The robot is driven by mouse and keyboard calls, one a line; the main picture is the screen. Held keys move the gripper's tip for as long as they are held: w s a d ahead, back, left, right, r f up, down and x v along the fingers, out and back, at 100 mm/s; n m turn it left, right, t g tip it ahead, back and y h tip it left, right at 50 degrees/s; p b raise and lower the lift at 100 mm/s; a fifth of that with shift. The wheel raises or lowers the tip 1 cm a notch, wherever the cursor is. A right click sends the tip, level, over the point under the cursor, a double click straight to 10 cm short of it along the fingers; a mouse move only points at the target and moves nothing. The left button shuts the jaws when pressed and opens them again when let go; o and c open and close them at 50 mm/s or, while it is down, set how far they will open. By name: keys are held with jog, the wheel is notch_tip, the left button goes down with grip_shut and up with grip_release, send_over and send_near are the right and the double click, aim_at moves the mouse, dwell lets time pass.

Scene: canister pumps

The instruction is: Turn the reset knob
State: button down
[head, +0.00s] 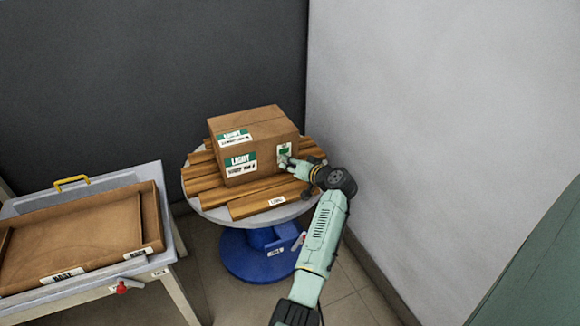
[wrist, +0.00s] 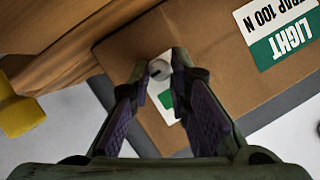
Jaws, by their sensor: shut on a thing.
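A small round grey knob (wrist: 158,69) with a dark slot mark sits on a white and green label (wrist: 166,100) on one face of a cardboard box (head: 262,150). In the wrist view, the fingertips of my gripper (wrist: 159,66) close on the knob from both sides. In the head view, my gripper (head: 288,163) reaches the right part of the box's front face, in front of the label (head: 284,150), and hides the knob there.
The box, marked LIGHT, stands on wooden slats (head: 262,203) on a round grey table (head: 221,216) with a blue base (head: 258,262). At left, a table carries a cardboard tray (head: 147,212), with a red knob (head: 122,287) below. A grey wall (head: 430,120) rises at right.

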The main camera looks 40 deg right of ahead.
jog(key=shift+m, duration=0.4)
dwell(0.3)
jog(key=c, duration=1.5)
grip_release()
jog(key=shift+s, duration=0.1)
jog(key=v, duration=1.2)
jog(key=shift+d+f, duration=0.15)
